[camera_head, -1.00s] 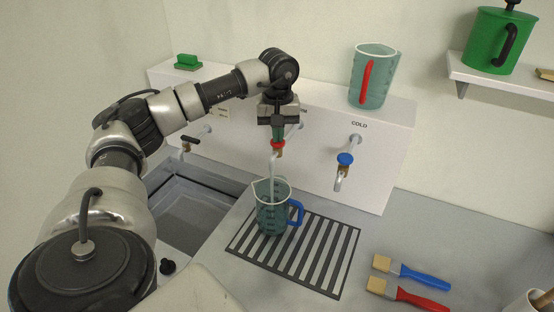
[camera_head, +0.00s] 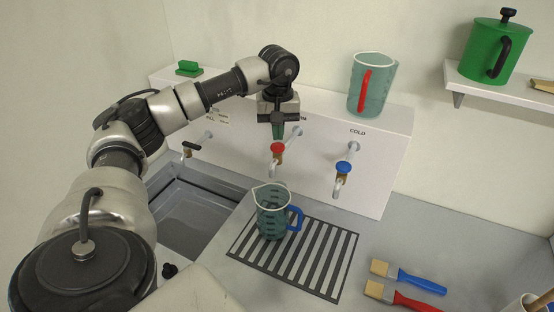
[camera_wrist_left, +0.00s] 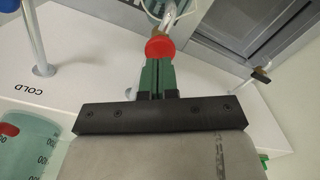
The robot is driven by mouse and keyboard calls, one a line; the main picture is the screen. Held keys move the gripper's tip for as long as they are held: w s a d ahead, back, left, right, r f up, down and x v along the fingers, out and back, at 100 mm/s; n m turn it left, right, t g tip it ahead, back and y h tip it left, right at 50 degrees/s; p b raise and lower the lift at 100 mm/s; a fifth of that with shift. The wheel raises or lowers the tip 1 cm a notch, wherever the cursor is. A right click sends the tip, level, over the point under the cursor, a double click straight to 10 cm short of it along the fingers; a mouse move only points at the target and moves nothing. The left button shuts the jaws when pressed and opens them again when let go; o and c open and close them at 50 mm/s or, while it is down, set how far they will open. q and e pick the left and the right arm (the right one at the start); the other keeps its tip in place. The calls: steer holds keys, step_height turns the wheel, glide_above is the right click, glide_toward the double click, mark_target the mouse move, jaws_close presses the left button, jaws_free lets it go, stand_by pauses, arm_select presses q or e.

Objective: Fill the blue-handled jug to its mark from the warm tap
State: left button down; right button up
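The blue-handled jug (camera_head: 272,214) stands upright on the striped drain grate, under the warm tap (camera_head: 277,155) with the red knob. It is see-through teal with dark marks and holds liquid; I cannot read the level against the mark. No stream shows between spout and jug. My left gripper (camera_head: 278,136) is just above the red knob, its green fingers together with nothing between them. In the left wrist view the fingertips (camera_wrist_left: 158,68) are close to the red knob (camera_wrist_left: 160,47); whether they touch it is unclear. My right gripper is not in view.
The cold tap (camera_head: 343,170) with a blue knob is to the right. A red-handled jug (camera_head: 372,88) stands on the ledge. A sink (camera_head: 195,215) lies left of the grate (camera_head: 325,262). Two brushes (camera_head: 408,277) lie at right. A green canister (camera_head: 494,50) stands on a shelf.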

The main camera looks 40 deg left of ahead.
mark_target(277, 146)
arm_select(q)
step_height(277, 146, up, 6)
steer(key=p, duration=0.4)
steer(key=shift+p, duration=0.35)
steer(key=shift+s, duration=0.1)
stand_by(0.4)
